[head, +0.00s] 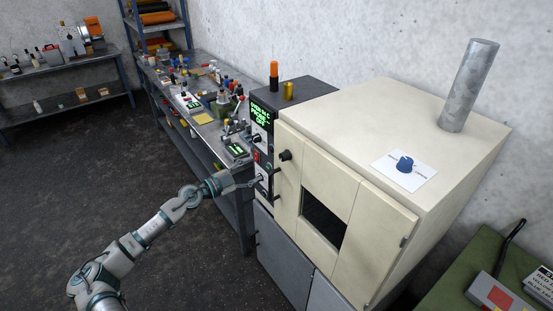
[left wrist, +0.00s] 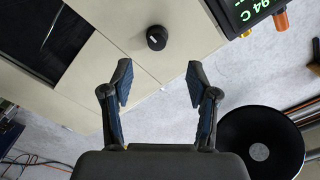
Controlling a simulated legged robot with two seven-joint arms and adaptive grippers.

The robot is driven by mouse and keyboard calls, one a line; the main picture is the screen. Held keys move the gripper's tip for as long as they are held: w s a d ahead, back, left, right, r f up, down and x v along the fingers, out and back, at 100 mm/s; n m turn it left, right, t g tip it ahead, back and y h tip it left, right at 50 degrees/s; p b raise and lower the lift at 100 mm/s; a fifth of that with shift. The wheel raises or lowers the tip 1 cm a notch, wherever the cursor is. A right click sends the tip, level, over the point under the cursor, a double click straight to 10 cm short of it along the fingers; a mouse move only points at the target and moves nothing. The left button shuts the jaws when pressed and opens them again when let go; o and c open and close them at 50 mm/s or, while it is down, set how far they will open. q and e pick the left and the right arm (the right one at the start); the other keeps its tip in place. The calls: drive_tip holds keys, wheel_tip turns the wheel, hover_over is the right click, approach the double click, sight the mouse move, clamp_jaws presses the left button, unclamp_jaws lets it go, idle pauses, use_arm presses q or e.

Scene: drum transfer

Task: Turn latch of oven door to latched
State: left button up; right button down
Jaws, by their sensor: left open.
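The cream oven (head: 430,125) stands against the wall with its door (head: 370,240) facing me, a dark window in the door. A black latch knob (head: 285,155) sits at the upper left of the oven front; a black knob (left wrist: 157,38) also shows in the left wrist view, ahead of the fingers. My left gripper (head: 264,181) is in front of the oven's left edge, lower than the knob. In the left wrist view my left gripper (left wrist: 158,84) is open and empty, its fingers apart from the knob. My right gripper is not in view.
A control panel with a green display (head: 262,116) adjoins the oven's left side. A cluttered workbench (head: 180,85) stands farther left. A blue knob on a white card (head: 420,177) and a grey pipe (head: 468,87) are on the oven top. A green table (head: 460,280) is at lower right.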

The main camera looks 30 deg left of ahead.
sight(281, 158)
use_arm(q)
drive_tip(key=x, duration=0.3)
drive_tip(key=p+x, duration=0.1)
drive_tip(key=x, duration=0.2)
drive_tip(key=d+p+x, duration=0.1)
drive_tip(key=x, duration=0.3)
drive_tip(key=shift+s+d+r, duration=0.15)
drive_tip(key=shift+r, duration=0.25)
drive_tip(key=shift+w+a+f, duration=0.2)
drive_tip(key=shift+w+a, duration=0.05)
drive_tip(key=shift+w, duration=0.1)
drive_tip(key=shift+d, duration=0.15)
drive_tip(key=shift+c, duration=0.2)
drive_tip(key=shift+d+r, duration=0.1)
drive_tip(key=shift+d, duration=0.05)
drive_tip(key=c, duration=0.4)
clamp_jaws()
